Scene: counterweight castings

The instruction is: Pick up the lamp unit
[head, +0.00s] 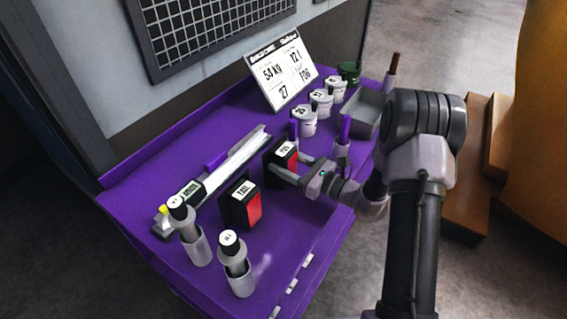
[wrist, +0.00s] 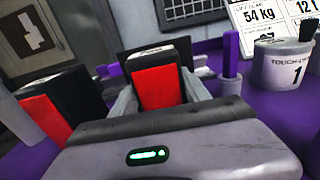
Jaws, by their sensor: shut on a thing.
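Two black, box-shaped lamp units with red faces are at the purple workbench. One lamp unit (head: 281,150), with a white label on top, is between the fingers of my gripper (head: 290,168). In the wrist view this lamp unit (wrist: 156,88) stands upright between the two grey fingers, its red face toward me. My gripper is shut on it. I cannot tell whether its base touches the bench. The other lamp unit (head: 241,203), labelled TAIL, stands free to the left. It also shows at the left of the wrist view (wrist: 44,113).
The purple bench (head: 285,225) is clear in front of the lamps. A long grey rail (head: 225,168) lies behind them. Cylindrical holders (head: 238,272) stand at front left. White pots (head: 303,122), a grey tray (head: 368,110) and a sign (head: 283,70) are at the back.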

